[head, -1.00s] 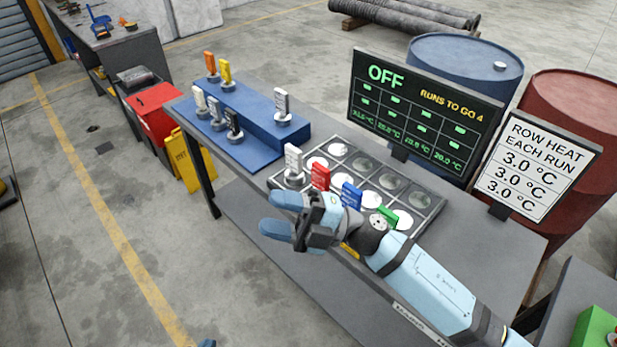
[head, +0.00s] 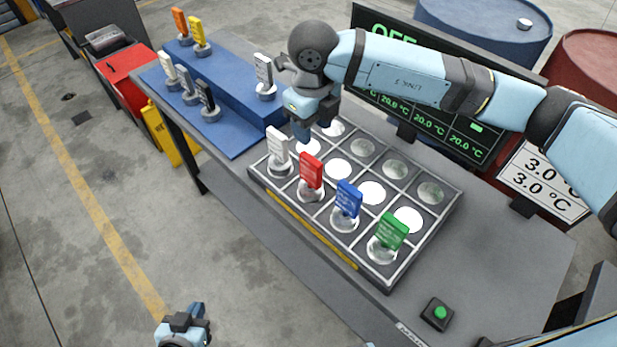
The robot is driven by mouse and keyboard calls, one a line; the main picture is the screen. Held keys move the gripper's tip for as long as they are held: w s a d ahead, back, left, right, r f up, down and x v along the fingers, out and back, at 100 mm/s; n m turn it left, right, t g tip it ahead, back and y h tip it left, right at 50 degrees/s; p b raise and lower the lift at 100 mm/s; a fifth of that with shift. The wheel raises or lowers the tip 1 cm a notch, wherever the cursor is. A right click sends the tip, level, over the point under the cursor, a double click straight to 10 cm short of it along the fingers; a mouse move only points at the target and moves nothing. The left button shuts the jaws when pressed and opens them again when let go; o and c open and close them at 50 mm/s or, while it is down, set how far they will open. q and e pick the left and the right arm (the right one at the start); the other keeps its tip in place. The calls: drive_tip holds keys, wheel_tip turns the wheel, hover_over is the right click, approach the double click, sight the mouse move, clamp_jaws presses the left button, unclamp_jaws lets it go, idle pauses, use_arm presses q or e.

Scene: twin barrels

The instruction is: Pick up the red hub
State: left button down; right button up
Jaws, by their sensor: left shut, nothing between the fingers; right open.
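The red hub (head: 311,172) is an upright red tag on a round clear base. It sits in the front row of the grid tray (head: 375,278), between a white-tagged hub (head: 278,148) and a blue-tagged one (head: 347,200). My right gripper (head: 314,128) is open, pointing down over the tray's back left part, behind the red hub and apart from it. Its fingers appear empty. My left gripper (head: 196,310) is shut and empty at the bottom left, over the floor and away from the table.
A green-tagged hub (head: 391,232) stands at the front row's right end. Several tagged hubs stand on a blue stepped stand (head: 238,115). My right arm partly covers the dark display (head: 455,135). A green button box (head: 437,314) sits at the table's front right.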

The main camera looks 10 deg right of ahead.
sight(311, 158)
wheel_tip(311, 158, down, 7)
drive_tip(key=shift+r+p, duration=0.1)
drive_tip(key=shift+p, duration=0.3)
drive_tip(key=shift+w+a+f+p, duration=0.1)
drive_tip(key=shift+f+p, duration=0.7)
drive_tip(key=shift+f, duration=1.9)
clamp_jaws()
drive_tip(key=shift+r, duration=0.15)
